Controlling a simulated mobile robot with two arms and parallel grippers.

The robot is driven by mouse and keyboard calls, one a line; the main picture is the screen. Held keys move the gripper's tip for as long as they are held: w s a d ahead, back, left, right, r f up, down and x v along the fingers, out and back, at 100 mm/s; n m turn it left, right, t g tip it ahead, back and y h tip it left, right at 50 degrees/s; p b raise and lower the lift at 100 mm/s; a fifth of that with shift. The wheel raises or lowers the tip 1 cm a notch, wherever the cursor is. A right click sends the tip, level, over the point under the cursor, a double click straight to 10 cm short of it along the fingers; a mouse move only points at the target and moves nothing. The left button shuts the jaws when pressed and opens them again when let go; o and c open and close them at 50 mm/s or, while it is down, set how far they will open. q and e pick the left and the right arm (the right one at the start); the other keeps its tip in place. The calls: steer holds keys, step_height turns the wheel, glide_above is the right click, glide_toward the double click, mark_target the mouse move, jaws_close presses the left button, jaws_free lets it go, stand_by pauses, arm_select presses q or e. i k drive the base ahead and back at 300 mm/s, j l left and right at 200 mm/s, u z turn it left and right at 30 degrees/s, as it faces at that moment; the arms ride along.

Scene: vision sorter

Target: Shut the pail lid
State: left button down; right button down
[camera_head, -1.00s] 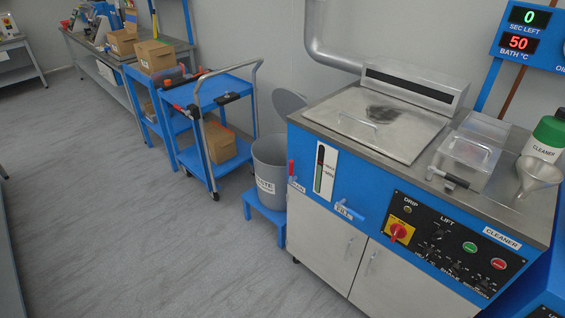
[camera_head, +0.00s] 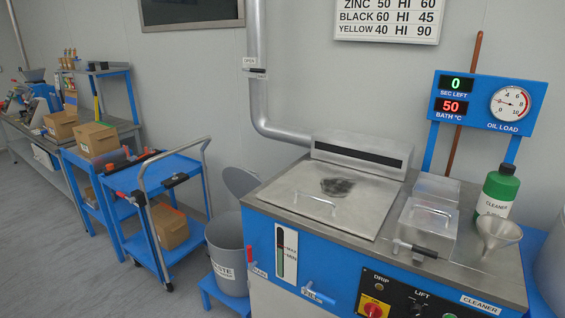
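The grey waste pail (camera_head: 228,258) stands on a low blue stand, left of the blue washing machine. Its round grey lid (camera_head: 241,182) is open and stands tilted up at the back of the rim. The lid's right edge is close to the machine's corner. The pail's lower right side is hidden behind the machine. Neither of my grippers is in view.
The machine (camera_head: 330,250) has a flat metal cover with a handle on top. A blue cart (camera_head: 130,178) with a raised push handle stands left of the pail. Grey floor (camera_head: 90,285) is clear at the lower left.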

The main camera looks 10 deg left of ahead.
mark_target(241, 181)
steer(key=i+j+z, duration=0.15)
steer(key=j, duration=0.2)
steer(key=i+j+z, duration=0.25)
steer(key=i+j, duration=0.15)
steer(key=j, duration=0.3)
steer(key=i+j+z, duration=0.15)
steer(key=j, duration=0.25)
steer(key=i+j+z, duration=0.15)
steer(key=j, duration=0.25)
